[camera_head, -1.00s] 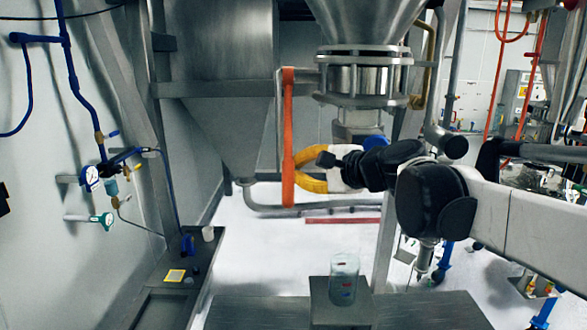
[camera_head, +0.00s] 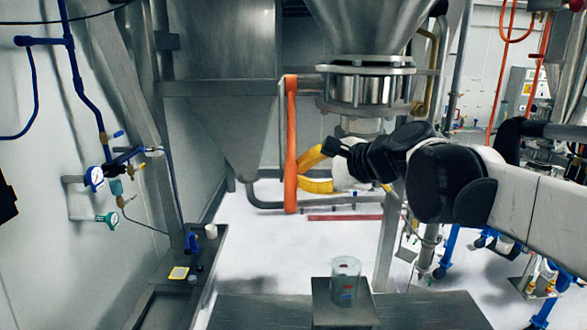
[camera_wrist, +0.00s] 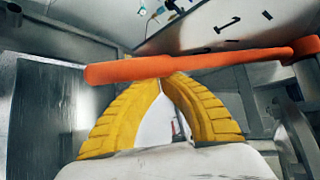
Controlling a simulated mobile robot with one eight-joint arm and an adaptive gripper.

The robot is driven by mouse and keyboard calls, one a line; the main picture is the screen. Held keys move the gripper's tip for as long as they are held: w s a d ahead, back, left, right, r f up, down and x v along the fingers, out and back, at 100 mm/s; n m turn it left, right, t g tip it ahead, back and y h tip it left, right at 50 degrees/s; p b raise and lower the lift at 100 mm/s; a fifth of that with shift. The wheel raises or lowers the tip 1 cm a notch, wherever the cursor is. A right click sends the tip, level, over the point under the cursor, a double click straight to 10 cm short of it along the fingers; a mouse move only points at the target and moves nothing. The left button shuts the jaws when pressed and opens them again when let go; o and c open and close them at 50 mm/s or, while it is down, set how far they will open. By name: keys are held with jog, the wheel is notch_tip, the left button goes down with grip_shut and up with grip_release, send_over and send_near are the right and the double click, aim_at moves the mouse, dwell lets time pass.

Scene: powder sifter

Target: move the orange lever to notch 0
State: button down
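The orange lever (camera_head: 291,150) is a long bar that stands upright in the head view, left of the steel hopper outlet. In the wrist view the lever (camera_wrist: 205,66) runs across the picture, just beyond the fingertips. My gripper (camera_head: 301,172) has yellow fingers that come together at the lever's right side in the head view. In the wrist view my gripper (camera_wrist: 160,78) has its tips meeting at the lever's near edge. The tips appear to touch the bar, with no finger visible around it. Dark marks (camera_wrist: 228,24) lie on a pale panel beyond the lever; I cannot read a notch number.
The hopper outlet (camera_head: 370,85) hangs right of the lever, above my wrist. A clear beaker (camera_head: 346,282) stands on a small steel stand in front. Blue piping and gauges (camera_head: 95,178) are on the left wall.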

jog(key=s+r+m+g+p, duration=0.1)
jog(key=s+r+g+p, duration=0.2)
jog(key=s+r+p, duration=0.2)
jog(key=shift+s+r+m+h+p, duration=0.35)
jog(key=shift+s+r, duration=0.25)
jog(key=shift+r, duration=0.7)
jog(key=shift+a+r, duration=0.1)
